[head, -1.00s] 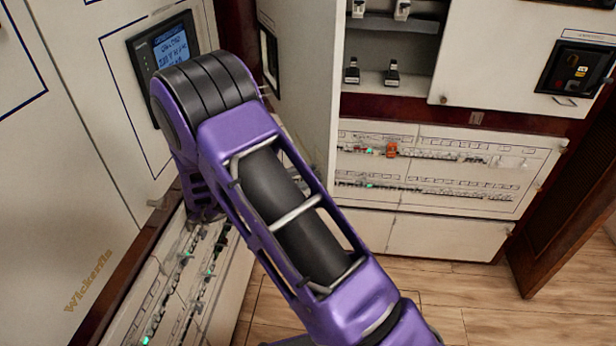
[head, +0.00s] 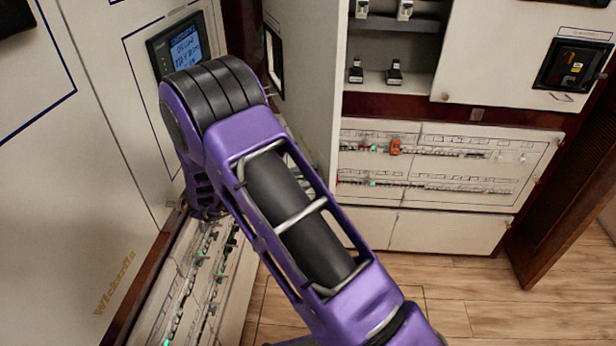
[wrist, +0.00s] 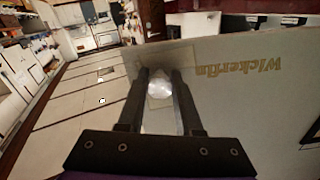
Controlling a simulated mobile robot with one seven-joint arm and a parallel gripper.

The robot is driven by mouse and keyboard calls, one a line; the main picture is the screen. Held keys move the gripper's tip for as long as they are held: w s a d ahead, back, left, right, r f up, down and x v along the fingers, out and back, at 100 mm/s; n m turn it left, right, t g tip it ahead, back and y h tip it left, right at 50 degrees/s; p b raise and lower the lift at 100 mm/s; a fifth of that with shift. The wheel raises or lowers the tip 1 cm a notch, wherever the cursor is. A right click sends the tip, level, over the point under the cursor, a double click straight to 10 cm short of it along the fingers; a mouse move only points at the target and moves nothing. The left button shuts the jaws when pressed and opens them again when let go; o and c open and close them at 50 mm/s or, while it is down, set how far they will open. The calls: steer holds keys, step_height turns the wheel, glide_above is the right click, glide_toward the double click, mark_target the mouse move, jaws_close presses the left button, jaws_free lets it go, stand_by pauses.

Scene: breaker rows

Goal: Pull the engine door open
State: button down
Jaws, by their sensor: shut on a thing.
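A white panel with gold lettering (head: 85,225) fills the left of the head view. The panel, its lettering upside down, also shows in the wrist view (wrist: 240,95). A pale round knob (wrist: 160,87) stands at the panel's edge there. My gripper (wrist: 160,75) is shut on this knob, one dark finger on each side. My gripper is hidden behind my purple arm in the head view. I cannot tell from the head view how far this panel stands from its frame.
A small screen (head: 187,50) is on the left wall. Breaker rows (head: 430,165) line the back cabinet, with more low at left (head: 205,285). A white panel juts out beside the back shelves (head: 310,70). A brown wooden door (head: 570,200) stands at right. Wooden floor (head: 450,300) is clear at lower right.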

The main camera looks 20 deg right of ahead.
mark_target(323, 137)
steer(key=shift+f, duration=0.1)
steer(key=c, duration=0.6)
jaws_free()
step_height(323, 137, up, 10)
steer(key=shift+r+p, duration=0.1)
steer(key=shift+p, duration=0.45)
